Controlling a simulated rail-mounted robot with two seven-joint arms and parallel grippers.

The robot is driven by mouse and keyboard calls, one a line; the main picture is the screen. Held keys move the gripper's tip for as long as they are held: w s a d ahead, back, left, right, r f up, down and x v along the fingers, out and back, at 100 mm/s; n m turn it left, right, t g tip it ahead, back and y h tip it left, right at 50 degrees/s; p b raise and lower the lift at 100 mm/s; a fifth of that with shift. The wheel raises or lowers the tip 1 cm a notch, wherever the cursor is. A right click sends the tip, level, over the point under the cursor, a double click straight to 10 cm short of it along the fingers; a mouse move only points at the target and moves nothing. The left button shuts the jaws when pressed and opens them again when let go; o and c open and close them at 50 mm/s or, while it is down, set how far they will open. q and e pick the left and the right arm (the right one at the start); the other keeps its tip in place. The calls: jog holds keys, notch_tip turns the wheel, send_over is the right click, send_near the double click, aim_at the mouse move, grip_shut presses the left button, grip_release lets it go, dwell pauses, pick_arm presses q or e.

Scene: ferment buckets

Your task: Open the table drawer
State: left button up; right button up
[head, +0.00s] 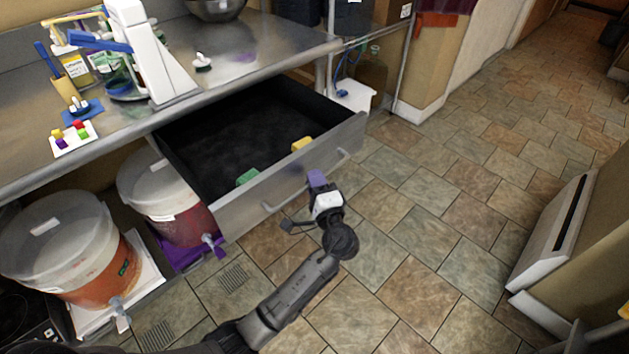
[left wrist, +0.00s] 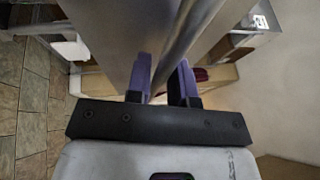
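The table drawer (head: 290,178) is pulled well out from under the steel table, its dark inside showing. Its long bar handle (head: 270,207) runs along the front panel. My left gripper (head: 317,182) is at the middle of this handle. In the left wrist view, the purple fingers (left wrist: 165,82) sit on either side of the silver handle bar (left wrist: 184,42), with little gap visible. A green block (head: 248,177) and a yellow block (head: 302,144) lie inside near the drawer front. My right gripper is not in view.
The steel table (head: 260,58) carries a white stand, bottles and small items. Two lidded buckets (head: 70,245) (head: 165,195) with taps stand below, left of the drawer. A white panelled unit (head: 552,235) stands at right. The tiled floor between is clear.

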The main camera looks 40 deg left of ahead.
pick_arm(q)
jog(key=shift+o, duration=1.3)
jog(key=v, duration=1.4)
